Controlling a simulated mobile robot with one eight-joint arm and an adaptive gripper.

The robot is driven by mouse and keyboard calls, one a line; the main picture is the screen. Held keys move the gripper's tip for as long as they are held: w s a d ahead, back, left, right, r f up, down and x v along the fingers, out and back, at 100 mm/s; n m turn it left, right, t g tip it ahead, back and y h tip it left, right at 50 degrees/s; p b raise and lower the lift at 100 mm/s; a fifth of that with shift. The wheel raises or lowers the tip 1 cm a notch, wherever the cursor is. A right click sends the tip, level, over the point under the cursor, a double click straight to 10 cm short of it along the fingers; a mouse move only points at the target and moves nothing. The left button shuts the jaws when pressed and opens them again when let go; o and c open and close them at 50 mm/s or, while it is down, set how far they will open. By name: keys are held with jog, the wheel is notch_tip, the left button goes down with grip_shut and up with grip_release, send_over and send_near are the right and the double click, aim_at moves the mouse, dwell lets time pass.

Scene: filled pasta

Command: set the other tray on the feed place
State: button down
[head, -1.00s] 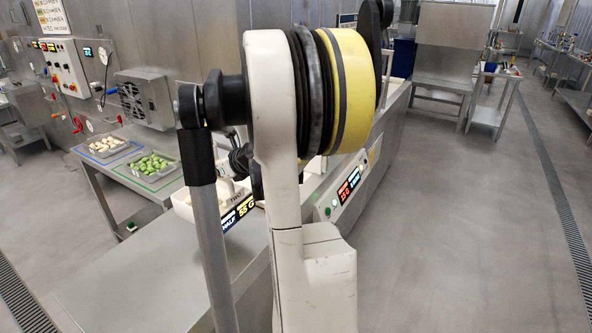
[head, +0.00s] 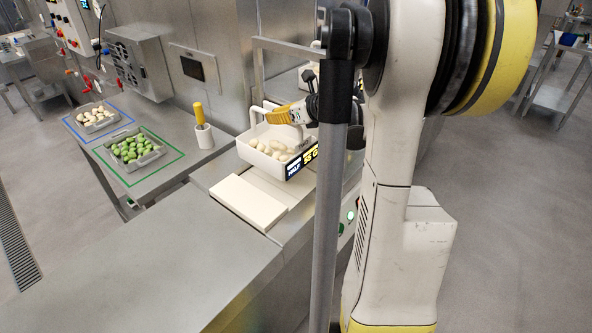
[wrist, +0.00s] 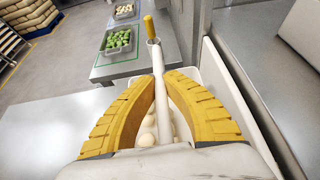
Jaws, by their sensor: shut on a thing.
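A white tray (head: 257,156) holds pale filled pasta (head: 277,150) and stands at the machine, beside a lit display reading HALF (head: 301,161). My gripper (head: 296,114) is at its raised handle, partly hidden by my arm. In the wrist view my yellow fingers (wrist: 160,102) are shut on the tray's pale handle bar (wrist: 155,75), with pasta below. I cannot tell whether the tray rests or hangs. A grey tray with green pasta (head: 157,155) lies in a green outline; another with pale pasta (head: 83,126) lies in a blue outline. No place is clearly marked as the feed place.
A yellow-handled tool (head: 199,114) stands in a white cup (head: 203,136) left of the white tray. A flat white slab (head: 246,202) lies in front of it. The steel bench (head: 155,265) is clear at the front. A wall unit with a fan (head: 142,72) is behind.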

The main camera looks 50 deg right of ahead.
aim_at(279, 154)
jog(key=shift+d+f, duration=0.1)
jog(key=shift+d, duration=0.2)
notch_tip(279, 154, down, 10)
jog(key=b, duration=0.4)
jog(key=shift+w+d+b, duration=0.1)
jog(key=shift+b, duration=0.2)
jog(key=c, duration=2)
grip_release()
jog(key=o, duration=0.4)
